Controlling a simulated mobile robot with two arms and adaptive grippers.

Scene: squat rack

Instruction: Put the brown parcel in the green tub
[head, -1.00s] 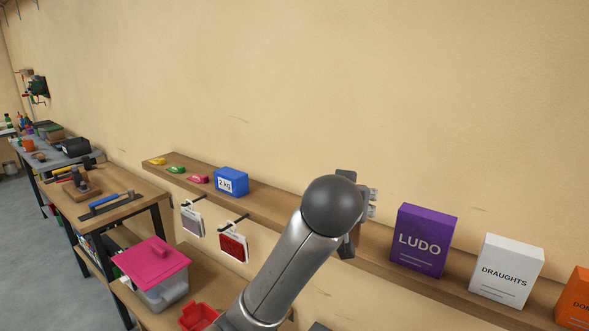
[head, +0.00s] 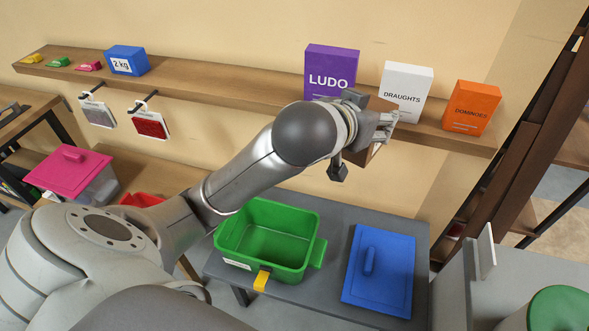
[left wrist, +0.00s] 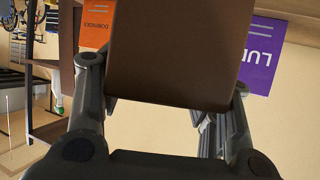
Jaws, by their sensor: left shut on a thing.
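The brown parcel (head: 382,104) is between the fingers of my left gripper (head: 368,138), in front of the wall shelf and partly hidden by the gripper. In the left wrist view the parcel (left wrist: 178,55) fills the space between both fingers of the left gripper (left wrist: 165,85), which is shut on it. The green tub (head: 291,268) stands open on a dark grey bench, lower and to the left of the parcel. Its visible inside looks empty. My right gripper is not in view.
A blue lid (head: 385,275) lies right of the tub on the grey bench (head: 335,235). Boxes marked Ludo (head: 330,72), Draughts (head: 408,85) and Dominoes (head: 470,105) stand on the wall shelf (head: 240,85). A pink-lidded box (head: 68,172) is at left.

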